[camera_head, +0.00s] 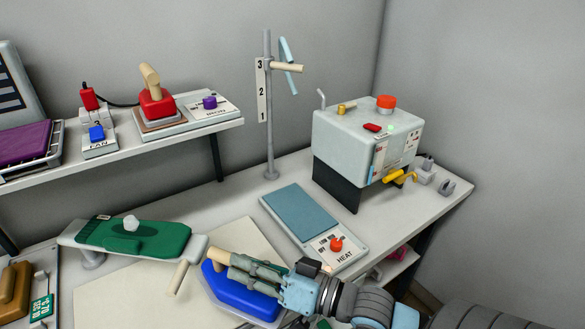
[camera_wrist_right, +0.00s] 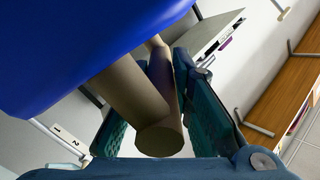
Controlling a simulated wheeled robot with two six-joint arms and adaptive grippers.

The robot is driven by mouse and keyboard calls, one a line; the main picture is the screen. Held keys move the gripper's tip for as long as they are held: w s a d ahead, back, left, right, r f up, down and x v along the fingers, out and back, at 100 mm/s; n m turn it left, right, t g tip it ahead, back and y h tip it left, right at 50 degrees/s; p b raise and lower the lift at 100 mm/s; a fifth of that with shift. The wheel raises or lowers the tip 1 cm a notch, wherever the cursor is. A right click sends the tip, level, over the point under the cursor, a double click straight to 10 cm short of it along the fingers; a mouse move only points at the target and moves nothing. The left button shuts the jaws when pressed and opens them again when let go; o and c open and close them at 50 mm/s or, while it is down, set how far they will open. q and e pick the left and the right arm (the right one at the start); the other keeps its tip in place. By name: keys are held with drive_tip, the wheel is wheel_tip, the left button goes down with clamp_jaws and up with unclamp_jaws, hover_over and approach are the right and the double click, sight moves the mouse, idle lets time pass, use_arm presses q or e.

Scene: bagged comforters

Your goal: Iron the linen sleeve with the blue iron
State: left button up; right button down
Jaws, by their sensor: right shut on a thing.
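The blue iron (camera_head: 240,297) is in front of the green-covered board in the head view, over the pale worktop. My right gripper (camera_head: 222,263) is shut on its beige handle; the wrist view shows both fingers (camera_wrist_right: 150,100) around the handle (camera_wrist_right: 135,95), with the blue body (camera_wrist_right: 80,45) beside them. I cannot tell whether the iron's underside touches anything. A narrow pale board (camera_head: 193,246) carries a green cover (camera_head: 150,238) with a small white knob-like piece on it; I cannot tell whether this is the linen sleeve. My left gripper is out of view.
A heat plate (camera_head: 298,212) with a red knob (camera_head: 336,244) lies right of the iron. A grey machine (camera_head: 362,135) stands behind it, near a post (camera_head: 268,110). A red iron (camera_head: 156,103) sits on the shelf.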

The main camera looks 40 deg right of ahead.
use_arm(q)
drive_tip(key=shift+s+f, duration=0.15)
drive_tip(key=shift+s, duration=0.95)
use_arm(e)
drive_tip(key=w+d+f+m+h, duration=0.1)
drive_tip(key=w+d+m+h, duration=0.1)
drive_tip(key=w+d, duration=0.3)
drive_tip(key=w+d+f+m+t+h, duration=0.1)
drive_tip(key=w+d+h, duration=0.3)
drive_tip(key=d, duration=0.9)
drive_tip(key=w+d+f+m+t+h, duration=0.1)
drive_tip(key=w+d+f+m+h, duration=0.2)
drive_tip(key=w+d, duration=0.3)
drive_tip(key=shift+w+d+f+h, duration=0.2)
drive_tip(key=shift+d+h, duration=0.2)
drive_tip(key=shift+d, duration=1.65)
use_arm(q)
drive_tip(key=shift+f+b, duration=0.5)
drive_tip(key=shift+b, duration=0.3)
use_arm(e)
drive_tip(key=shift+f, duration=0.45)
drive_tip(key=c, duration=1.4)
unclamp_jaws()
drive_tip(key=shift+o, duration=0.2)
drive_tip(key=shift+s+a+r, duration=0.1)
